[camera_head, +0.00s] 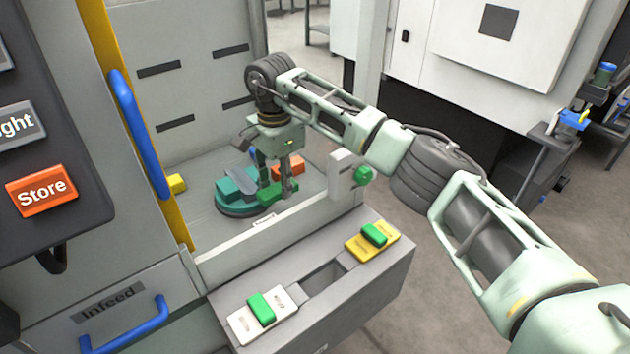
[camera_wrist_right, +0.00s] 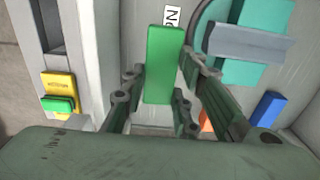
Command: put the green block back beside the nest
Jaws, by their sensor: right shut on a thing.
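The green block (camera_head: 270,196) is between the fingers of my right gripper (camera_head: 276,190), which is shut on it. In the right wrist view the green block (camera_wrist_right: 165,65) lies lengthwise between my two fingers (camera_wrist_right: 163,72). The nest, a round dark green plate (camera_head: 232,211), is just left of the block in the head view, with a teal piece (camera_head: 230,188) and a grey bar (camera_head: 240,181) on it. I cannot tell whether the block touches the tray floor or the nest's edge. My left gripper is not in view.
An orange block (camera_head: 291,165) and a blue block (camera_wrist_right: 268,109) are close by the nest; a yellow block (camera_head: 176,183) is by the left post. A low front wall (camera_head: 265,237) bounds the tray. Outside it is a grey ledge (camera_head: 335,318) with green switches on white and yellow plates.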

